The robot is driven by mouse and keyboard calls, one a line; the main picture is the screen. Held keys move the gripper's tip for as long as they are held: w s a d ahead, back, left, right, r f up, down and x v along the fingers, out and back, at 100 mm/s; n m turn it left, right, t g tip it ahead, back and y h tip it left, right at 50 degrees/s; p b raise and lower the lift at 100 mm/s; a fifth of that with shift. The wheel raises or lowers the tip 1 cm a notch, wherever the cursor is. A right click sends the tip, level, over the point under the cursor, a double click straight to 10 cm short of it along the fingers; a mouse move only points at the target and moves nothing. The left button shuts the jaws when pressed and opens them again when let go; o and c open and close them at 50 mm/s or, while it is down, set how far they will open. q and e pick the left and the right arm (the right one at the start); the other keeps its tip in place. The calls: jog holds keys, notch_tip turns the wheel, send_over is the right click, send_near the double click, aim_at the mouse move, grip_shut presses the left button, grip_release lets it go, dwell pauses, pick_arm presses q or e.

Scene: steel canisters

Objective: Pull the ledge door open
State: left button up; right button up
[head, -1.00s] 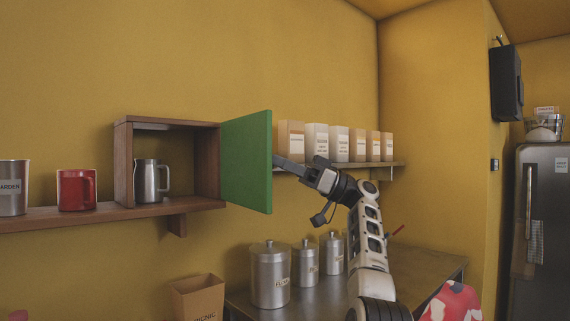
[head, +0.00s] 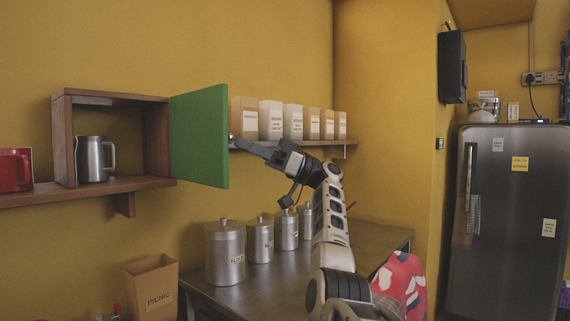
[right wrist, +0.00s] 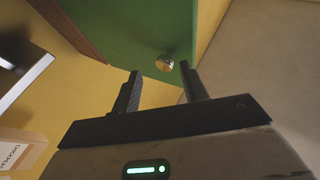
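The ledge door (head: 200,137) is a green panel on the right side of an open-fronted wooden box (head: 112,97). It stands swung open toward me. A steel jug (head: 90,160) stands in the box. My right gripper (head: 238,144) is at the door's free edge, on its right side. The right wrist view shows the green door (right wrist: 120,25) with a small round metal knob (right wrist: 164,63). The knob appears between the two open fingertips (right wrist: 160,68), with gaps on both sides. I cannot tell how far ahead of them it lies. My left gripper is not in view.
Several labelled boxes (head: 271,121) stand on a shelf behind the gripper. Steel canisters (head: 225,252) stand on the counter (head: 375,240) below. A red mug (head: 14,170) is on the ledge (head: 30,194) at left. A dark fridge (head: 505,215) stands at right.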

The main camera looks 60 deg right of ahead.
jog(key=v, duration=1.2)
jog(key=shift+s, duration=0.2)
jog(key=shift+d, duration=0.15)
